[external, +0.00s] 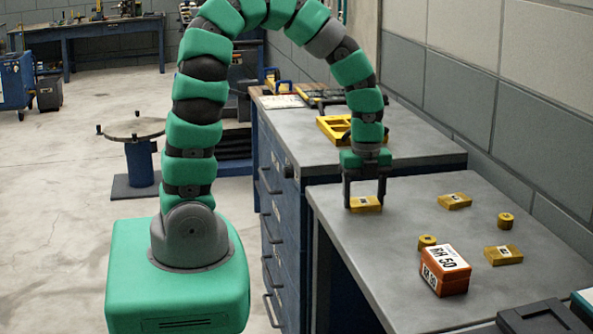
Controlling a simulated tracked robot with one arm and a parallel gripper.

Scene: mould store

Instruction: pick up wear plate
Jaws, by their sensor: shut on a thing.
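My gripper (365,197) points straight down over the left part of the near grey bench. It is shut on a small yellow wear plate (366,205) with a pale label, one finger at each side. I cannot tell whether the plate touches the bench top or is slightly above it. Two similar yellow plates lie on the bench: one at the back (455,201) and one farther right and nearer (503,255).
Two round yellow pieces (505,221) (427,242) stand on the near bench (345,248). An orange box (445,270) marked RH 50 sits at the front. A dark case (541,318) is at the lower right.

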